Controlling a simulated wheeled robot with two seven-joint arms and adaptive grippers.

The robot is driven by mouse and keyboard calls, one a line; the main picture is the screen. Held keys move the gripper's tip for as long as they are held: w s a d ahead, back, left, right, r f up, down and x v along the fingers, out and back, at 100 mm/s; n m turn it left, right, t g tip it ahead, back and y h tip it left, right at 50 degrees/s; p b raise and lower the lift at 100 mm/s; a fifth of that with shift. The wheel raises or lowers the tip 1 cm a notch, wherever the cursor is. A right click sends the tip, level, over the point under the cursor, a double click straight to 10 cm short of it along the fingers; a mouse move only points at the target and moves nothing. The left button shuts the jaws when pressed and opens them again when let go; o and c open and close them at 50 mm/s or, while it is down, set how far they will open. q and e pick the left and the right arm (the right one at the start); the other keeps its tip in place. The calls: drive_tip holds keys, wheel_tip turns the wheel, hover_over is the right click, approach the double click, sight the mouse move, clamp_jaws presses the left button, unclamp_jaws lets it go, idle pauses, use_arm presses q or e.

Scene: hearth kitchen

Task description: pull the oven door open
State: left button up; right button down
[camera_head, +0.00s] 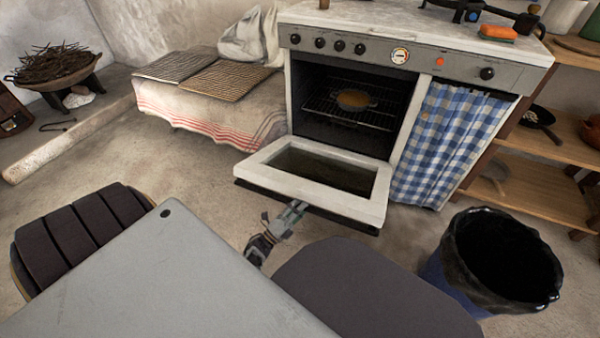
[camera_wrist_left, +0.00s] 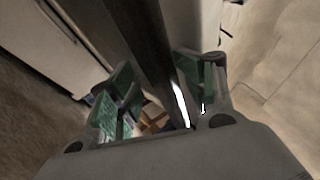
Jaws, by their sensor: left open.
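The oven door (camera_head: 266,181) is swung down, lying nearly level in front of the oven (camera_head: 345,115). The oven's dark inside is exposed, with a wire rack and a round brown dish (camera_head: 353,100) on it. My left gripper (camera_head: 294,208) is at the door's front edge, near its middle. In the left wrist view the jaws (camera_wrist_left: 158,88) are open, with green pads either side of a long dark bar (camera_wrist_left: 153,50) at the door's edge. I cannot tell whether the pads touch it. My right gripper is not in view.
A black-lined bin (camera_head: 455,250) stands right of the door. A blue checked curtain (camera_head: 440,140) hangs beside the oven opening. A cloth-covered bench (camera_head: 215,100) stands to the left. Open floor (camera_head: 180,180) lies left of the door.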

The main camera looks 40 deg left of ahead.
use_arm(q)
drive_tip(key=shift+s+f, duration=0.25)
drive_tip(key=shift+s, duration=0.35)
drive_tip(key=v, duration=1)
drive_tip(key=shift+s+a, duration=0.2)
drive_tip(key=shift+s, duration=0.15)
